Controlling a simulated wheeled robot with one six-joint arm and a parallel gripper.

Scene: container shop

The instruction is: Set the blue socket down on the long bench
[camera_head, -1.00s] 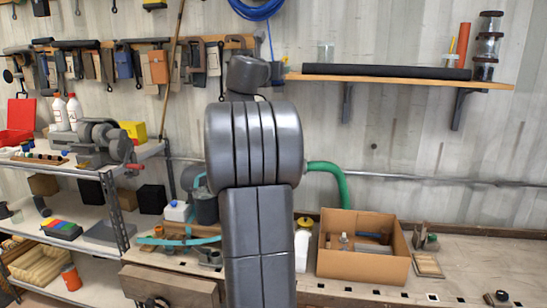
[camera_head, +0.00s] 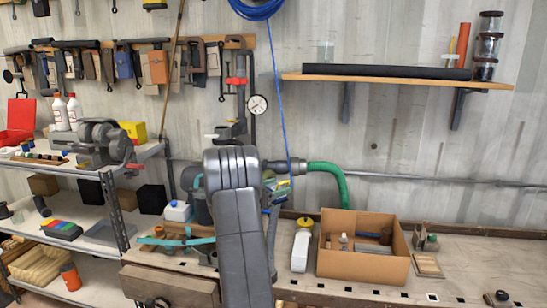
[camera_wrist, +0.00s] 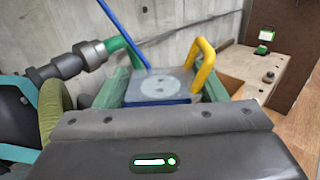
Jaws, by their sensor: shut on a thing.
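In the wrist view the blue socket (camera_wrist: 158,98), a blue block with a pale grey round face, sits between the green pads of my gripper (camera_wrist: 163,88). The gripper is shut on it. A yellow curved piece stands up at its right side. In the head view my gripper (camera_head: 278,186) is small and partly hidden behind my arm, above the back of the long bench (camera_head: 470,262). The bench top also shows at the right of the wrist view (camera_wrist: 262,72). I cannot tell the socket's exact height above the bench.
An open cardboard box (camera_head: 350,266) with tools stands on the bench, beside a white bottle (camera_head: 301,248). A green hose (camera_head: 335,175) curves along the wall behind. A blue cable (camera_head: 276,90) hangs near my gripper. The bench is mostly clear right of the box.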

